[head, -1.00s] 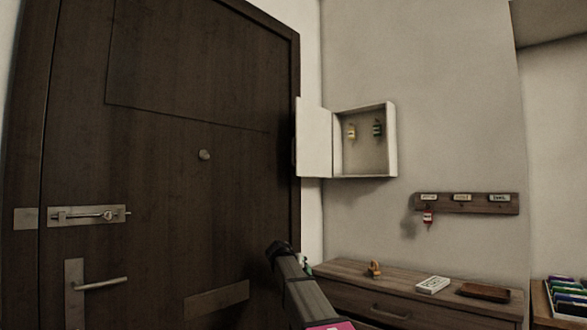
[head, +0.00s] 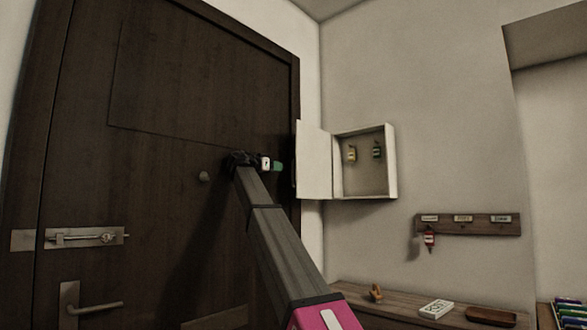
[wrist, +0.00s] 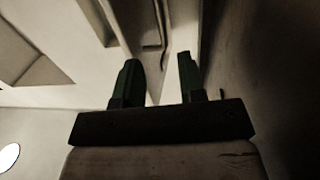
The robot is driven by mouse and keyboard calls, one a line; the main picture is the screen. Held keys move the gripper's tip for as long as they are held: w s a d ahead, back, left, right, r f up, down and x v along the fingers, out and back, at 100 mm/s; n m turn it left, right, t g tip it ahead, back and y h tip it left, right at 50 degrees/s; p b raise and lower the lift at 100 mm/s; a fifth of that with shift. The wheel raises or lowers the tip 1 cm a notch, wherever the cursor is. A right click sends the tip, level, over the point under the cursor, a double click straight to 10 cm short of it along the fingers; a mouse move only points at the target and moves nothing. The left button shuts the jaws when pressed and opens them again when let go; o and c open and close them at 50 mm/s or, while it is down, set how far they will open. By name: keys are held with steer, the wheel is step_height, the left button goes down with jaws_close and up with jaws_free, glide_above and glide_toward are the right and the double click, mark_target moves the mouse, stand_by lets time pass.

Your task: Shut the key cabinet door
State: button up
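The white key cabinet (head: 391,165) hangs on the wall right of the dark door. Its white door (head: 314,160) stands wide open, swung out to the left. Two keys hang inside, one with a yellow tag (head: 351,154) and one with a green tag (head: 377,150). My gripper (head: 279,166) is just left of the cabinet door's free edge in the head view; contact cannot be told. In the wrist view its two green fingers (wrist: 158,68) are apart, with no object clearly held between them.
The dark entrance door (head: 150,130) is close on the left, with a knob (head: 204,176), bolt and handle. A key rack (head: 468,224) with a red-tagged key (head: 429,238) hangs below right. A wooden dresser (head: 390,300) stands below, holding small items.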

mark_target(293, 169)
steer(key=x, duration=1)
steer(key=shift+w+d+r, duration=0.15)
steer(key=shift+w+d, duration=0.05)
steer(key=shift+d, duration=0.05)
jaws_close()
